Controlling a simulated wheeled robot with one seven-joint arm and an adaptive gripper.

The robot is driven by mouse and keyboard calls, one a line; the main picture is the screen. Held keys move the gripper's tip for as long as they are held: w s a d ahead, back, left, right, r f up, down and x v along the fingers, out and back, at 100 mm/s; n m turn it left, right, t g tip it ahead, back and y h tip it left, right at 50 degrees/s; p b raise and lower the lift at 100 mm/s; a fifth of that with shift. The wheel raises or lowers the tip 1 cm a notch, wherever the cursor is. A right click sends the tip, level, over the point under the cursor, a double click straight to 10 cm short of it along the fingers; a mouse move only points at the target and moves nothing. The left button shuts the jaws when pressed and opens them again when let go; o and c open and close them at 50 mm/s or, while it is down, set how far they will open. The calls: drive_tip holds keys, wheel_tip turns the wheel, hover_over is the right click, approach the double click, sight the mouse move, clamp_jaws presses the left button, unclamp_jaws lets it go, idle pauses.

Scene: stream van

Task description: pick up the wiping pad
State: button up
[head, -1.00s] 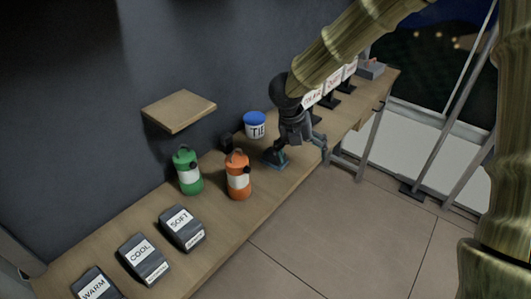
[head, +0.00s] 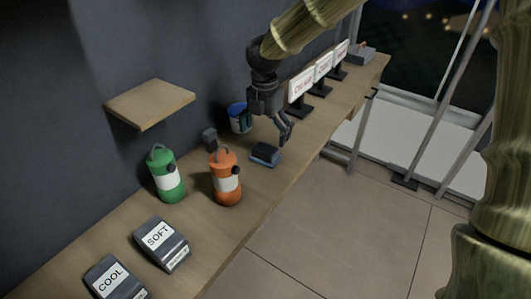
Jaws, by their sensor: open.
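The wiping pad (head: 265,154) is a small dark block with a blue base. It lies on the wooden bench, to the right of the orange canister. My gripper (head: 266,129) is open and empty, pointing down above the pad and apart from it. Its fingers are spread, one in front of the blue-lidded tub (head: 235,113) and one to the right.
An orange canister (head: 226,186) and a green canister (head: 167,183) stand left of the pad. A small dark block (head: 209,138) is behind. A wooden shelf (head: 150,103) juts from the wall. Several sign stands (head: 301,88) line the bench's far part. Labelled boxes (head: 162,244) lie nearer.

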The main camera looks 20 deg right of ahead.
sight(265, 149)
drive_tip(key=shift+a+f, duration=0.15)
drive_tip(key=shift+f, duration=0.55)
drive_tip(key=shift+s+f+p, duration=0.1)
drive_tip(key=shift+f+p, duration=0.2)
drive_tip(key=shift+f, duration=0.2)
drive_tip(key=shift+s+f+p, duration=0.1)
drive_tip(key=shift+f+p, duration=0.45)
drive_tip(key=shift+f, duration=1.6)
drive_tip(key=shift+c, duration=0.4)
drive_tip(key=c, duration=1)
drive_tip(key=shift+s, duration=0.1)
drive_tip(key=shift+c, duration=1.4)
